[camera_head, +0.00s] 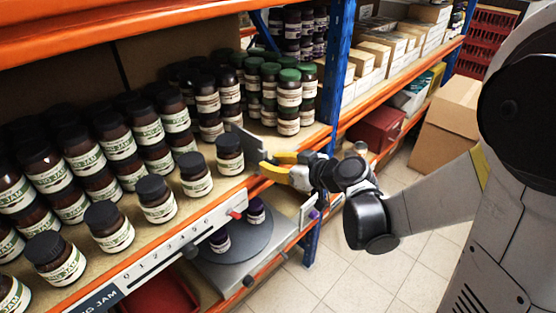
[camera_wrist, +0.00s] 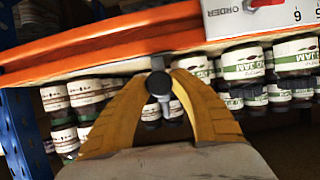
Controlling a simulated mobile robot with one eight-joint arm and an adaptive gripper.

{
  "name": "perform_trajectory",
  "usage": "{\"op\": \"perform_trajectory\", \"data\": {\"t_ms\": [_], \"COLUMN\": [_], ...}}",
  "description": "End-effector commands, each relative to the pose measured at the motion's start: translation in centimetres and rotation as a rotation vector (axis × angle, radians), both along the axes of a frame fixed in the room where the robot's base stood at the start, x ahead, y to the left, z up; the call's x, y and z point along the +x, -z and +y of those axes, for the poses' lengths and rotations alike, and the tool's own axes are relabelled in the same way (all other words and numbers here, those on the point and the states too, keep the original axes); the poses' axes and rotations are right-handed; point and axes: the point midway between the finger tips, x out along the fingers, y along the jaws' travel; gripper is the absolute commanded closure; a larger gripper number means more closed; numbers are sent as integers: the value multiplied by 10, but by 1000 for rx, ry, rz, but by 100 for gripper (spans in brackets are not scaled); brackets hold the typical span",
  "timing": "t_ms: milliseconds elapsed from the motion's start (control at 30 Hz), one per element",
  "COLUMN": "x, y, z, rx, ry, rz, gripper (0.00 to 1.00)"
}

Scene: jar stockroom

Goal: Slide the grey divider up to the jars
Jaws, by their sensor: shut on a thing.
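The grey divider (camera_head: 247,147) stands upright on the shelf, just right of the front jar (camera_head: 229,155) with a black lid. I cannot tell whether they touch. More black-lidded jars (camera_head: 158,199) with white and green labels stand in rows to the left. My gripper (camera_head: 284,168) has yellow fingers and is at the shelf's front edge, at the divider's near end. In the wrist view its fingers (camera_wrist: 158,88) are closed around a dark round knob (camera_wrist: 159,83) at the orange shelf edge. The divider's plate is not clear in that view.
Green-lidded jars (camera_head: 289,95) stand stacked right of the divider, further back. A numbered strip (camera_head: 180,244) with a red marker (camera_head: 235,214) runs along the shelf front. A blue post (camera_head: 333,75) rises at the right. Below are a grey turntable (camera_head: 236,243) and purple-lidded jars (camera_head: 220,240).

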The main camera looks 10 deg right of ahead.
Motion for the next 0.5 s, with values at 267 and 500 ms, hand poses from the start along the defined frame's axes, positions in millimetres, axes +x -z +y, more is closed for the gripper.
{"op": "perform_trajectory", "data": {"t_ms": [267,500], "x": [-2,-2], "y": [0,0], "z": [2,1], "rx": [3,1], "ry": [-7,-5], "rz": [3,2], "gripper": [49,49]}}
